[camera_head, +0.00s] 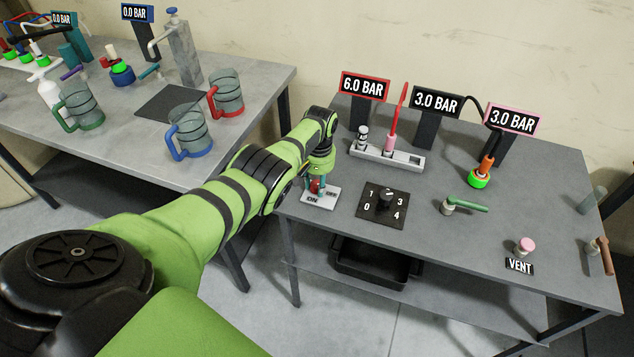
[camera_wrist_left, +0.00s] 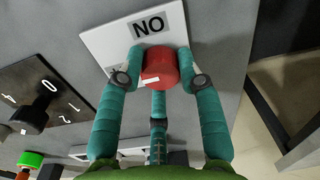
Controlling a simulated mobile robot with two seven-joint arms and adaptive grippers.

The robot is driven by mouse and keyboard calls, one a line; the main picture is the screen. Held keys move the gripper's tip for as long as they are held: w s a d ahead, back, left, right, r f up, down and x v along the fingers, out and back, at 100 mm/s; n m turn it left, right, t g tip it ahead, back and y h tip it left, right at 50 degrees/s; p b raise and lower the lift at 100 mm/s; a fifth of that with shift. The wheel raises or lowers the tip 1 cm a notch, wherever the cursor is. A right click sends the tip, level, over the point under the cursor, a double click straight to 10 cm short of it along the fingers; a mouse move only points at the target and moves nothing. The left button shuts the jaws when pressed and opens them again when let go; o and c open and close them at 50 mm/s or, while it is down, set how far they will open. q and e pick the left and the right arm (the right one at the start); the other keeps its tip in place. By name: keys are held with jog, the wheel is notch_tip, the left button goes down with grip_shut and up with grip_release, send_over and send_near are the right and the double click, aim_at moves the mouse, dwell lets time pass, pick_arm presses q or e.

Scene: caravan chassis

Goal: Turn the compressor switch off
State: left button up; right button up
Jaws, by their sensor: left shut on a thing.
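The compressor switch is a red knob (camera_wrist_left: 160,66) with a white mark, on a white plate (camera_head: 328,193) lettered ON and OFF. The plate also shows in the left wrist view (camera_wrist_left: 100,40), where the ON label appears upside down and the other label is mostly hidden by a finger. My left gripper (camera_head: 316,186) reaches down at the near left corner of the right table. Its teal fingers (camera_wrist_left: 165,68) are closed around the red knob. My right gripper is in neither view.
Beside the plate is a black dial (camera_head: 386,199) numbered 0 to 4. Behind stand pressure signs, one reading 6.0 BAR (camera_head: 364,87), and a grey rack (camera_head: 378,153). A green-handled valve (camera_head: 465,206) and pink VENT button (camera_head: 525,245) lie right. Mugs (camera_head: 188,130) stand on the left table.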

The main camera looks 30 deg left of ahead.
pick_arm(q)
jog(key=shift+r, duration=0.1)
jog(key=o, duration=1.1)
jog(key=shift+w, duration=0.1)
jog(key=shift+o, duration=0.2)
notch_tip(320, 180, up, 12)
jog(key=shift+d, duration=0.15)
